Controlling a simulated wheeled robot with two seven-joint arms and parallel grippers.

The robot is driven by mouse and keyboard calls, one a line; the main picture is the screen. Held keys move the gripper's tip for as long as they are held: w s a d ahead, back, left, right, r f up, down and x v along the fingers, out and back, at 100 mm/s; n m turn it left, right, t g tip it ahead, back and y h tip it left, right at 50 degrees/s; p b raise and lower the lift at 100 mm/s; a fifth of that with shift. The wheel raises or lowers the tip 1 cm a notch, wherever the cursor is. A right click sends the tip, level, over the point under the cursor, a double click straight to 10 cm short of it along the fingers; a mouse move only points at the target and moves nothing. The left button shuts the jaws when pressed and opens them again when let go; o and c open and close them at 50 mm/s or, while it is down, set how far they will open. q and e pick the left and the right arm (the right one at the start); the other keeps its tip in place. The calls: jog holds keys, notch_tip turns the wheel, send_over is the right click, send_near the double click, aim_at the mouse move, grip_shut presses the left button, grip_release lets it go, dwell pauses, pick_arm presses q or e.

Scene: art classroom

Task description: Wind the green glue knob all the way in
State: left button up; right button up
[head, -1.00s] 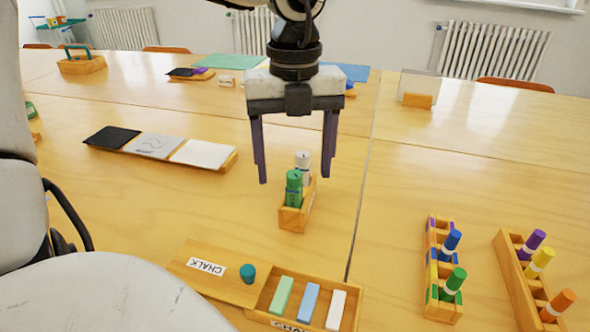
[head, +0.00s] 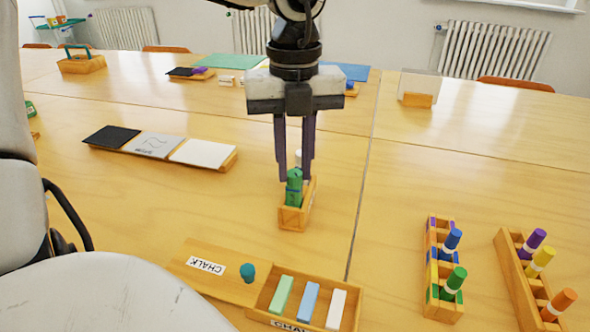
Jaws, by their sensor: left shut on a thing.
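The green glue stick (head: 293,190) stands upright at the near end of a small wooden holder (head: 292,217). A white-capped stick (head: 298,158) stands behind it and is partly hidden by my fingers. My left gripper (head: 294,178) points down from above. Its two dark fingers are shut on the green glue knob (head: 294,173), one on each side of it. My right gripper is not in view.
A chalk box (head: 262,298) with a part-open lid and a teal knob (head: 248,271) lies in front. Marker racks (head: 432,285) (head: 515,275) stand at the right. A board with grey-toned cards (head: 155,146) lies at the left. The table right of the holder is clear.

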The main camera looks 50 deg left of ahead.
pick_arm(q)
jog(key=shift+f+n+b, duration=0.1)
jog(key=shift+n+b, duration=0.45)
jog(key=shift+n, duration=0.05)
jog(key=shift+f+n+b, duration=0.15)
jog(key=shift+n+b, duration=1.5)
jog(key=shift+n, duration=0.95)
jog(key=shift+s+a+n+b, duration=0.1)
jog(key=shift+n+b, duration=0.3)
jog(key=shift+n, duration=0.6)
jog(key=n, duration=0.3)
jog(key=shift+s+a+b, duration=0.1)
jog(key=shift+s+b, duration=0.1)
jog(key=shift+b, duration=0.15)
jog(key=o, duration=1.5)
